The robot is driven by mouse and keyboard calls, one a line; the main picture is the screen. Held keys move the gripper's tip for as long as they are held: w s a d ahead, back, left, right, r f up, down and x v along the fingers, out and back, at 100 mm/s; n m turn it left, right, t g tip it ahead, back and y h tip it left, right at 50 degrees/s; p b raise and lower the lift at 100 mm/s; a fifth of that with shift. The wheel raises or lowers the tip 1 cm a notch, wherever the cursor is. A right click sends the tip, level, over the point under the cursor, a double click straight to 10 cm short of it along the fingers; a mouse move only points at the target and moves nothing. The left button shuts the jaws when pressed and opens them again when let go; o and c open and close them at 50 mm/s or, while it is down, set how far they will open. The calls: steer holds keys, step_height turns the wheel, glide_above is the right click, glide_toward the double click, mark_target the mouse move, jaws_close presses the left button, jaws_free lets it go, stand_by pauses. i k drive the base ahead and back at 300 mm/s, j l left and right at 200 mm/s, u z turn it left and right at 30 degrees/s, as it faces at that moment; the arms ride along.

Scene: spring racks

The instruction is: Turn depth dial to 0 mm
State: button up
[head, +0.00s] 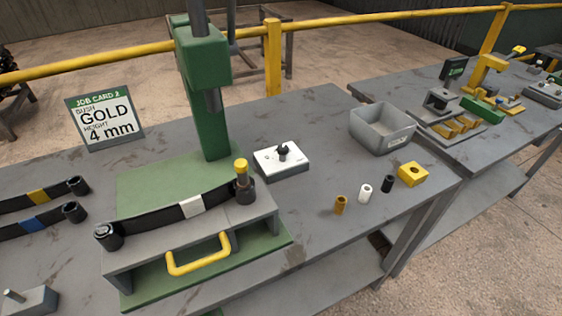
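The depth dial is a black knob (283,150) on top of a white box (273,166), which lies on the grey table just right of the green press (209,125). The markings around the knob are too small to read, so I cannot tell its setting. A job card (104,118) behind the table's left part reads GOLD bush, height 4 mm. My gripper is not in view.
A dark leaf spring with a white band (190,204) lies on the press fixture, with a gold bush (241,166) at its right eye. A yellow handle (198,254) sticks out in front. A grey bin (383,128), small bushes (365,192) and a yellow block (413,173) stand right.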

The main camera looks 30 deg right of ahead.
mark_target(282, 149)
steer(key=l+z, duration=0.15)
steer(key=z, duration=0.2)
steer(key=k+l+z, duration=0.1)
steer(key=z, duration=0.25)
steer(key=l+z, duration=0.35)
steer(key=k+j, duration=0.05)
steer(key=j, duration=0.05)
